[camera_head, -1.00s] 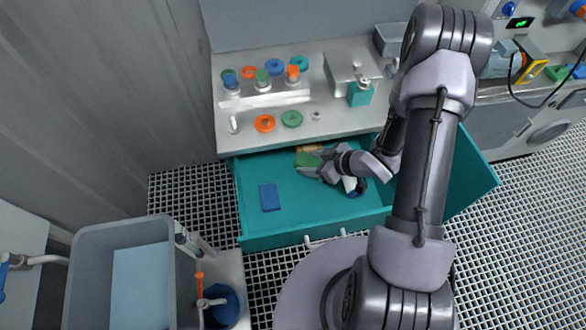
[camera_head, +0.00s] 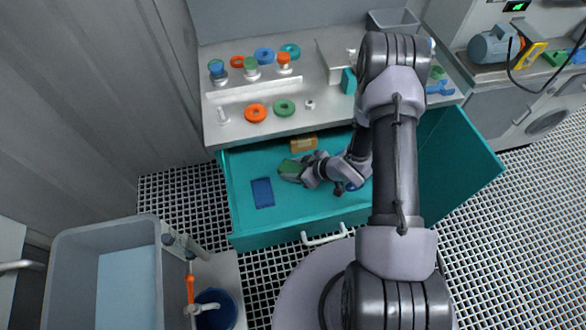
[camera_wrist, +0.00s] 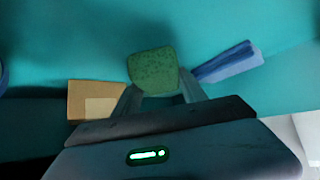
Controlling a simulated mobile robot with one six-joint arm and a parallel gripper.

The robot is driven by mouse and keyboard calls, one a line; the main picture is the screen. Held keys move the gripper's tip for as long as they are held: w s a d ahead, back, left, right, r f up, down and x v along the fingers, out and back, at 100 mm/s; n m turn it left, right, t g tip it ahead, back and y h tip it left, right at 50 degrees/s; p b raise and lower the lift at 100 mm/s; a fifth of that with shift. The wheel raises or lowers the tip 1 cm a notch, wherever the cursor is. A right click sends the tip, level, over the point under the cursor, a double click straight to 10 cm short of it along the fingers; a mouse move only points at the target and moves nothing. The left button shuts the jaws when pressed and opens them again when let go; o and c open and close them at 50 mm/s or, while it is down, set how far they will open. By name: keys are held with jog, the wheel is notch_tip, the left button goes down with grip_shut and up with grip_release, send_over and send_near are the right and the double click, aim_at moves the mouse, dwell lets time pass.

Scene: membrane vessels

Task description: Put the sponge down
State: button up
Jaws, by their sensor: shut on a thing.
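The green speckled sponge (camera_head: 289,167) is between the fingers of my gripper (camera_head: 296,172), inside the open teal drawer (camera_head: 290,229). In the wrist view the sponge (camera_wrist: 153,70) sits between the two fingertips of my gripper (camera_wrist: 158,90), sticking out beyond them. The gripper is shut on it. The sponge is low over the drawer floor; I cannot tell whether it touches the floor.
A blue block (camera_head: 262,193) lies in the drawer at left, and a brown box (camera_head: 304,144) lies near its back. The drawer floor between the blue block and the front wall is clear. The counter (camera_head: 290,128) with several colored rings overhangs the drawer's back.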

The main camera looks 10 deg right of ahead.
jog(key=o, duration=1.3)
jog(key=shift+f, duration=0.15)
